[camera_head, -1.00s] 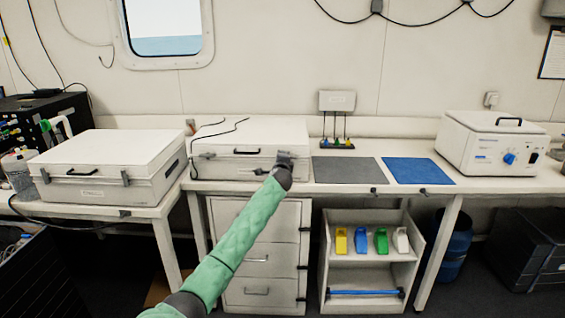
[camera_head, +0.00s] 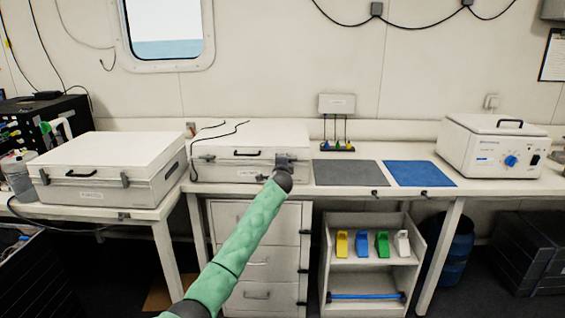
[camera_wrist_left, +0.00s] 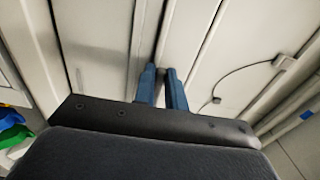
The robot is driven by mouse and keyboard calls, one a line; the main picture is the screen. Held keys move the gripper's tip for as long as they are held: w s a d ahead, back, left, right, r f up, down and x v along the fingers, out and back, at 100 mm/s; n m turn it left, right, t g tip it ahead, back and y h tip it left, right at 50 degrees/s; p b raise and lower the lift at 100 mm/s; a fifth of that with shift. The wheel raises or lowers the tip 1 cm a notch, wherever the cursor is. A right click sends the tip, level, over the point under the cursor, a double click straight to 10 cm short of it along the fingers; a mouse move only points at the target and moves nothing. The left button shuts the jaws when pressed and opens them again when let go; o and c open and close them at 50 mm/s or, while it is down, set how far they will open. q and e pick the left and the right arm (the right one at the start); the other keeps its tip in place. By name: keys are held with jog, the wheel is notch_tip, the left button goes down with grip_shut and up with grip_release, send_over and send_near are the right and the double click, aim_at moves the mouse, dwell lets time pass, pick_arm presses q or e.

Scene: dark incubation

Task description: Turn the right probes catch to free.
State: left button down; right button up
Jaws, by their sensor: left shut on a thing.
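The middle white case (camera_head: 222,160) stands on the bench with its lid down. A dark handle (camera_head: 247,153) is on its front and a catch (camera_head: 207,157) near its front left corner. My left gripper (camera_head: 287,160) is at the front right corner of this case, where it covers the right catch. In the left wrist view the two blue fingers (camera_wrist_left: 161,76) are close together on a small dark piece (camera_wrist_left: 160,70), apparently that catch, against the pale case. How far the catch is turned is hidden. My right gripper is in no view.
Another white case (camera_head: 105,155) stands on the left table. A grey mat (camera_head: 347,173) and a blue mat (camera_head: 418,173) lie right of the middle case, then a white bath-like device (camera_head: 490,145). A shelf (camera_head: 370,255) with coloured holders is below. Cables (camera_head: 220,133) lie on the middle lid.

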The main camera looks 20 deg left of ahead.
pick_arm(q)
jog(key=c, duration=1.4)
grip_release()
jog(key=shift+f, duration=0.1)
jog(key=shift+c, duration=0.2)
